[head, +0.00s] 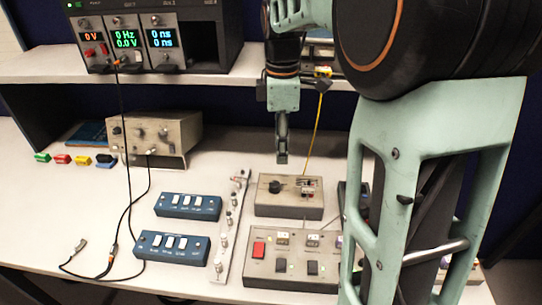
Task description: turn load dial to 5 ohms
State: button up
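A grey-beige box (290,209) with a black dial (275,186) on its top panel stands on the bench near the middle of the head view. It looks like the load box; its scale markings and the dial's pointer are too small to read. My gripper (282,157) points down and, in the picture, appears just above and behind the dial. I cannot tell the exact gap between them. The fingers look narrow from this side, and no spread between them can be made out. Nothing is visible in them.
Two blue switch boxes (188,206) and a strip of connectors (232,225) lie left of the dial box. A larger panel with a red switch (292,272) lies in front. A yellow cable (318,125) hangs behind. Instruments (155,38) stand on the shelf. My arm hides the right side.

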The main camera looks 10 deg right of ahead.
aim_at(276, 183)
jog(key=f, duration=0.3)
jog(key=a+f, duration=0.1)
jog(key=f, duration=0.7)
jog(key=shift+s+a+b, duration=0.2)
jog(key=shift+s+b, duration=0.05)
jog(key=shift+b, duration=0.15)
jog(key=shift+c, duration=0.2)
jog(key=shift+r, duration=0.1)
grip_shut()
